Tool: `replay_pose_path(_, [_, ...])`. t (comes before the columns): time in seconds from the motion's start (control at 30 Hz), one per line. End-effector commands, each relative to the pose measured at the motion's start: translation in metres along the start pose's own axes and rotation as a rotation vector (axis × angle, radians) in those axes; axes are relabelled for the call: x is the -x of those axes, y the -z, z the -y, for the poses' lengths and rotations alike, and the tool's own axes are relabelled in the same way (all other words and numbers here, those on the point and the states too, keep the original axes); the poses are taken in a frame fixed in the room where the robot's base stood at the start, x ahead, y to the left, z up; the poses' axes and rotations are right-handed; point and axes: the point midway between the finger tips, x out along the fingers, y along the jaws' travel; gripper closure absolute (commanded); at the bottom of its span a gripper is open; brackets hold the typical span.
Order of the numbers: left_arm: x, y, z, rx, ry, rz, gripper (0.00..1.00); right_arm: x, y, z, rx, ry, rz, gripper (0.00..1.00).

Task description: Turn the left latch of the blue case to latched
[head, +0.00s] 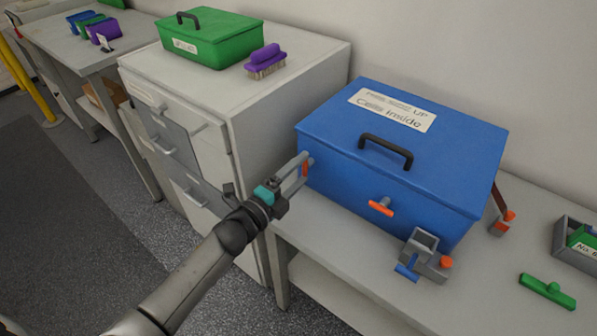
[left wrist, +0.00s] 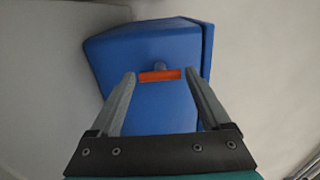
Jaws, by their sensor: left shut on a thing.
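The blue case (head: 345,165) stands closed on a grey bench, with a black handle and a "Cells Inside" label on its lid. Its left latch (head: 305,168) is a small orange bar on the case's left end, partly hidden by my fingers. In the left wrist view the left latch (left wrist: 160,76) lies crosswise, spanning the gap between the fingertips. My left gripper (head: 304,164) is shut on this latch, one finger at each end of the bar. A second orange latch (head: 381,208) sits on the front face, clear of my gripper. My right gripper is out of view.
A grey holder (head: 422,245) with blue and orange parts stands before the case. A green brush-like tool (head: 547,291) lies right. A cabinet (head: 265,103) to the left bears a green case (head: 205,38) and purple brush (head: 265,60). The wall is close behind.

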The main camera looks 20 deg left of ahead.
Motion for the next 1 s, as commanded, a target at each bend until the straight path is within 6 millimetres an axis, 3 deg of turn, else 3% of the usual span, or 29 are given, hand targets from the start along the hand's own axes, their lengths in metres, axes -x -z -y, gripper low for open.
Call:
replay_pose_path(0.1, [0.0,0.0,-0.001,-0.007,-0.002,-0.001,0.75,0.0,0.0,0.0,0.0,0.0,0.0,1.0])
replay_pose_path(0.13, [0.0,0.0,-0.001,-0.007,-0.002,-0.001,0.18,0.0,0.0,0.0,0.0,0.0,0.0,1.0])
replay_pose_path(0.3, [0.0,0.0,-0.001,-0.004,-0.002,-0.001,0.0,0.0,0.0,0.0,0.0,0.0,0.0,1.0])
replay_pose_path(0.67, [0.007,0.0,-0.001,-0.002,-0.002,-0.001,0.0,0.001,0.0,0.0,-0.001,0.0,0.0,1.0])
replay_pose_path(1.0, [0.059,0.001,-0.001,-0.001,-0.004,-0.001,0.0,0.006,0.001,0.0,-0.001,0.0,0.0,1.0])
